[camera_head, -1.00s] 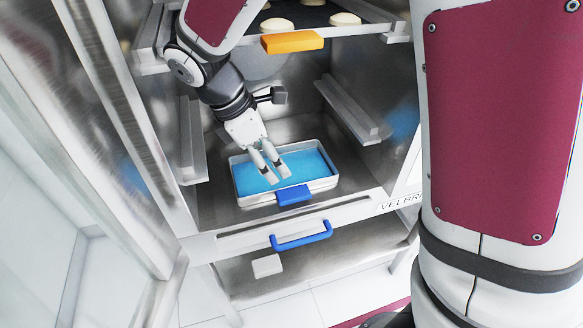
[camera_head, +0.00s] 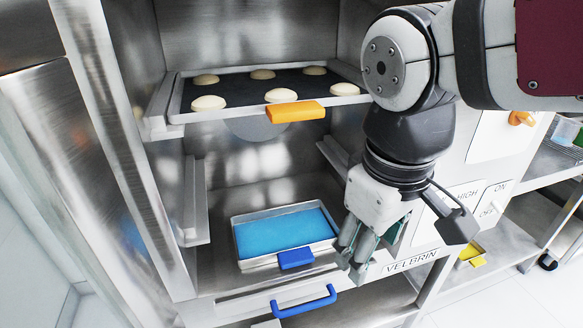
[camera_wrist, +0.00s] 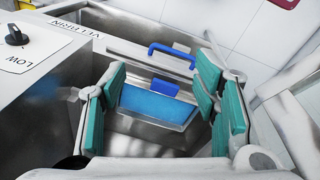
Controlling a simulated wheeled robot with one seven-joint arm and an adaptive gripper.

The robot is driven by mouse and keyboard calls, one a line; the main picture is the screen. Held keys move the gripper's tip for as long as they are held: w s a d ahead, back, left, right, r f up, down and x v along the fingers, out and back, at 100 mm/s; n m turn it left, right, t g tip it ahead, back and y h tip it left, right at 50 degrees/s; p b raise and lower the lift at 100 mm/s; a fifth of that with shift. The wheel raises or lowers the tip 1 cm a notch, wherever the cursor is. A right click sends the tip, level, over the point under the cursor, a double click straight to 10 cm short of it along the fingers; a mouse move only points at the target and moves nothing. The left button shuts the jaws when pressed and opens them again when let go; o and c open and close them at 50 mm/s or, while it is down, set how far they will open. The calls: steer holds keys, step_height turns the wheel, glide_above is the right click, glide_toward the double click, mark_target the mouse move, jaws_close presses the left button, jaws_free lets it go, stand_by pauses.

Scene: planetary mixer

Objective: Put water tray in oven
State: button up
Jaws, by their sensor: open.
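The water tray (camera_head: 285,231), a pale metal tray full of blue water with a blue front handle (camera_head: 296,258), rests on the floor of the oven (camera_head: 215,278). It also shows in the wrist view (camera_wrist: 158,103), between and beyond my fingers. My gripper (camera_head: 355,258) is open and empty, in front of the oven's right side, to the right of the tray and apart from it. In the wrist view my gripper (camera_wrist: 165,100) shows its teal finger pads spread wide.
A dark baking tray (camera_head: 262,88) with several pale dough rounds and an orange handle (camera_head: 295,111) sits on the rack above. The open oven door (camera_head: 100,130) stands at left. A blue pull handle (camera_head: 303,302) is below the opening. A control panel (camera_head: 470,200) is at right.

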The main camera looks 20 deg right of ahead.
steer(key=s+m, duration=0.2)
steer(key=s, duration=0.1)
steer(key=s+m+t+y, duration=0.1)
steer(key=shift+s+a+f+m, duration=0.1)
steer(key=shift+s+f+m, duration=0.15)
steer(key=shift+s+m, duration=0.1)
